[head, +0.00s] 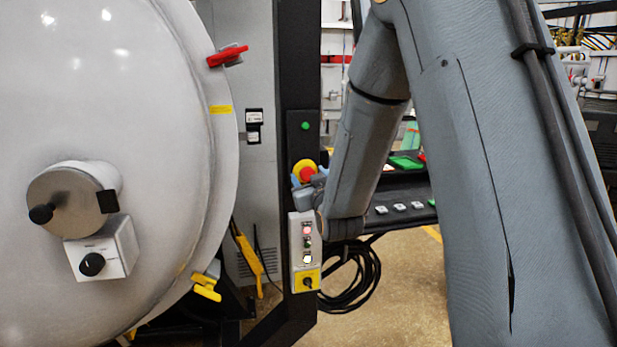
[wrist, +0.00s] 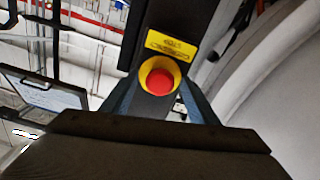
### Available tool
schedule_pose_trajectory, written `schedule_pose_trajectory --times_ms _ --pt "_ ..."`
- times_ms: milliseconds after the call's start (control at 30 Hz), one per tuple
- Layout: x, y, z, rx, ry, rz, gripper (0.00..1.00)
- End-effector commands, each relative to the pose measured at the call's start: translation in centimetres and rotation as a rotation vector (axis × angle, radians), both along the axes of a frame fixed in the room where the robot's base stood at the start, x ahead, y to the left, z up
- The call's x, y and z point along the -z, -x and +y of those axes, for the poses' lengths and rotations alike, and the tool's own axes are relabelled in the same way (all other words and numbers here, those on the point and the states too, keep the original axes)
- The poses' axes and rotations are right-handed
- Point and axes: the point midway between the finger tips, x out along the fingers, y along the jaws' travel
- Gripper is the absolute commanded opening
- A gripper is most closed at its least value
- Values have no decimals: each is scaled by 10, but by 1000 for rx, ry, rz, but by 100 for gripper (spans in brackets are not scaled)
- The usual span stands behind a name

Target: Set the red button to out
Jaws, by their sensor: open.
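The red button (head: 307,174) is a round mushroom head in a yellow ring, on the dark post beside the furnace. In the wrist view the red button (wrist: 160,81) faces the camera near the middle, with a yellow label above it. My gripper (wrist: 159,94) is open and empty, with one blue-grey finger to each side of the button. In the head view my gripper (head: 309,183) is at the button and partly covers its lower part. I cannot tell whether the fingers touch the button, or whether it is in or out.
A grey control box (head: 305,252) with lit lamps and a yellow switch plate sits just below my gripper. The rounded furnace door (head: 120,130) fills the left. A green indicator (head: 305,126) is higher on the post. Black cables (head: 355,285) lie coiled below.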

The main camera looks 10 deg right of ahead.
Motion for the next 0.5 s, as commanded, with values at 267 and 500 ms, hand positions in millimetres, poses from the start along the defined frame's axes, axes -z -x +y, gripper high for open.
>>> schedule_pose_trajectory --times_ms 267,500 --pt "0 0 0 0 0 0 14" --pt "0 2 0 0 0 -1 0"
